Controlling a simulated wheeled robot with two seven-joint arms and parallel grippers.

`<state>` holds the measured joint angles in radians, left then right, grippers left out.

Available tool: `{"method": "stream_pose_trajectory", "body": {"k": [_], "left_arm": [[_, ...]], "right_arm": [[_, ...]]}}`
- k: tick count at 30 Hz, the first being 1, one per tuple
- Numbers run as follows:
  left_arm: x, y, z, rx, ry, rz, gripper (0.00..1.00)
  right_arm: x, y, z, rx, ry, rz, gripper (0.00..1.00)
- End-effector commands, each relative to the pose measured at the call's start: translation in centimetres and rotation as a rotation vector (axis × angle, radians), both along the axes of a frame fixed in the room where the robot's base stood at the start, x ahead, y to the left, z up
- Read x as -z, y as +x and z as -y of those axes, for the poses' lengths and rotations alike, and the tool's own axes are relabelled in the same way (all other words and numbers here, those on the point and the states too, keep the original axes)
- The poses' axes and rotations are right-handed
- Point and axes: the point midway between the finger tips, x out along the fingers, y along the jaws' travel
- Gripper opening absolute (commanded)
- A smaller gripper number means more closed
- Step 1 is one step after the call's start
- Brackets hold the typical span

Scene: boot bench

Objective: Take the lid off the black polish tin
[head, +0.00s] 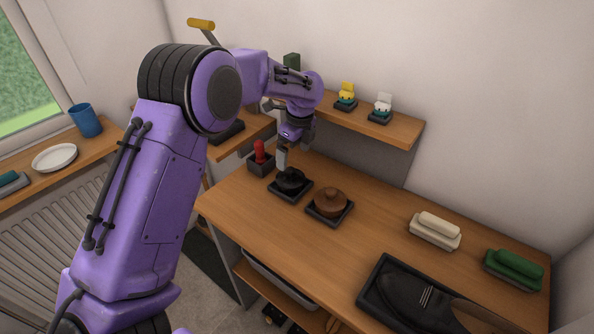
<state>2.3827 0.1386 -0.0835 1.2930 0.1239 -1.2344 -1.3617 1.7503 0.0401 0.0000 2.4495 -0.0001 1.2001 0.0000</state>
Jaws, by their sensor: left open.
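The black polish tin (291,184) sits on a dark square tray (301,194) near the left end of the bench top. Its dark lid appears to be on it, though lid and tin are hard to tell apart. My left gripper (284,163) points down just above and slightly behind the tin. It is open, and I see nothing held in it. One grey finger shows clearly; whether it touches the lid I cannot tell. My right gripper is out of view.
A brown tin (330,202) stands close right of the black one. A dark holder with a red item (259,154) is close left. A cream brush (435,228), green brush (515,267) and black shoe (415,300) lie to the right. A shelf (395,130) runs behind.

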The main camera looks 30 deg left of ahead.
Motion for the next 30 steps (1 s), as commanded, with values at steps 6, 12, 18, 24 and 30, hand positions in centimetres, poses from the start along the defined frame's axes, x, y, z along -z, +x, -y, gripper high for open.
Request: {"method": "stream_pose_trajectory", "body": {"k": [6,12,18,24,30], "left_arm": [[3.1,0.4,-0.3,0.002,-0.001,-0.006,1.00],[6.7,0.4,-0.8,-0.001,0.001,-0.010,1.00],[8.3,0.4,-1.1,-0.003,-0.001,-0.005,1.00],[8.3,0.4,-1.1,-0.003,-0.001,-0.005,0.77],[8.3,0.4,-1.1,-0.003,-0.001,-0.005,0.65]], "right_arm": [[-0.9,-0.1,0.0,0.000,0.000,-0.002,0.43],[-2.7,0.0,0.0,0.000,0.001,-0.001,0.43],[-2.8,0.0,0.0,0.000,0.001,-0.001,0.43],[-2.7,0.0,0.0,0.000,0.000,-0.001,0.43],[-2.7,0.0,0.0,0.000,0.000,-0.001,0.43]]}}
